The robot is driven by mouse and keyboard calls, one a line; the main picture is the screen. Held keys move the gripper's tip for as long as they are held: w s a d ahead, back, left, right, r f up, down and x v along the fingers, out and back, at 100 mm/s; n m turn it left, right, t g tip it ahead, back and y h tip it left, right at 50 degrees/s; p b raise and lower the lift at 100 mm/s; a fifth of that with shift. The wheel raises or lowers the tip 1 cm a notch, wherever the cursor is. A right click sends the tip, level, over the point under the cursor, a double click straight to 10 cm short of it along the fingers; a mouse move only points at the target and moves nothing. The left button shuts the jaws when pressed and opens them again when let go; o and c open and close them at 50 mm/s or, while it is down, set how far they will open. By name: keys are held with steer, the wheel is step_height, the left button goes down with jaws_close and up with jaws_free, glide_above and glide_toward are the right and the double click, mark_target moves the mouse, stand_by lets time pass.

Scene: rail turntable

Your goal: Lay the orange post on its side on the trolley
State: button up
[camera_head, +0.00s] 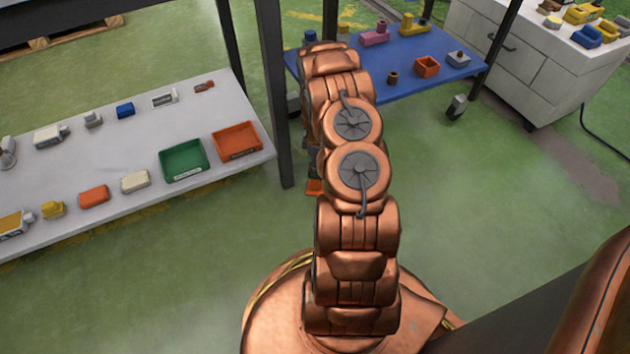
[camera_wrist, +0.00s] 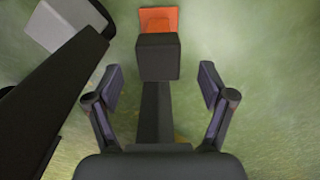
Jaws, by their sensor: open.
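The trolley (camera_head: 405,88) is a blue-topped table on casters, at the top centre of the head view. An orange piece (camera_head: 313,187) shows low beside my arm in the head view, partly hidden. In the wrist view an orange square face (camera_wrist: 158,18) lies at the top centre, beyond a dark block (camera_wrist: 158,57) that partly covers it. I cannot tell whether this is the whole orange post or one part of it. My gripper (camera_wrist: 162,85) is open, its two fingers apart on either side of the dark block. I see no finger touching the orange face.
A dark upright leg (camera_head: 270,90) stands close left of my arm. A grey table (camera_head: 110,150) holds green (camera_head: 184,161) and orange (camera_head: 237,141) trays and small parts. The trolley bears an orange open box (camera_head: 427,66) and several parts. A white cabinet (camera_head: 535,60) stands right.

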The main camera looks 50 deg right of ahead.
mark_target(315, 179)
steer(key=f+b, duration=0.2)
steer(key=f, duration=0.2)
steer(key=shift+w+f, duration=0.15)
steer(key=shift+w, duration=0.05)
jaws_close()
stand_by(0.5)
